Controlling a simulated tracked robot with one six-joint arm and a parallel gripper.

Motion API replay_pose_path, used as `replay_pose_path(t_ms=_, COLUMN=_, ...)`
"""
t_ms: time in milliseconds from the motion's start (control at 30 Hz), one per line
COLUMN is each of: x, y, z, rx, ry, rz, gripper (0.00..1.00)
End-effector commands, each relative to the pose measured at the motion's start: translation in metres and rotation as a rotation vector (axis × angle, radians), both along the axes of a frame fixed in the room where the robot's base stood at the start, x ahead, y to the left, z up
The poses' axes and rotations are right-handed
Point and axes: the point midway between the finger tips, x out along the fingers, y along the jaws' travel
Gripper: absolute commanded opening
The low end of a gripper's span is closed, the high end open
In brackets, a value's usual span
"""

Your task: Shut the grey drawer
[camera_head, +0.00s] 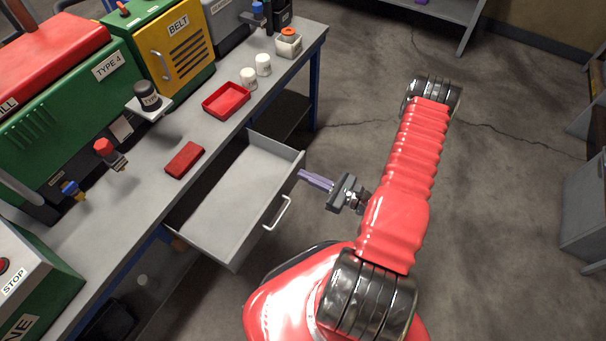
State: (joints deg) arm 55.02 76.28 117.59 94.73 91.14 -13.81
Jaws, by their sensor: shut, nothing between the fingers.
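The grey drawer (226,197) is pulled out from under the grey workbench, and its inside looks empty. Its front panel carries a pale handle (280,214). My gripper (301,176) is shut and empty, with purple fingers pointing left at the upper right end of the drawer front. The fingertips are very close to the front panel, above and to the right of the handle. I cannot tell whether they touch it.
The workbench (140,184) holds a red block (185,160), a red tray (227,99), white cups (249,78) and green machines (60,120). A grey cabinet (585,212) stands at the far right. The floor right of my arm is clear.

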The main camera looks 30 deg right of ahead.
Motion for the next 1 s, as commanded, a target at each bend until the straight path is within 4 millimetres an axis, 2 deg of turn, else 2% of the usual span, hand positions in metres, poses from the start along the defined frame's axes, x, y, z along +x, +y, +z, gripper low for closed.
replay_pose_path(t_ms=200, x=0.013, y=0.007, z=0.0, rx=-0.001, ry=-0.001, rz=0.001, gripper=0.0)
replay_pose_path(t_ms=767, x=0.016, y=0.008, z=0.0, rx=-0.001, ry=-0.001, rz=-0.003, gripper=0.0)
replay_pose_path(t_ms=1000, x=0.024, y=0.007, z=0.0, rx=0.0, ry=-0.001, rz=-0.018, gripper=0.0)
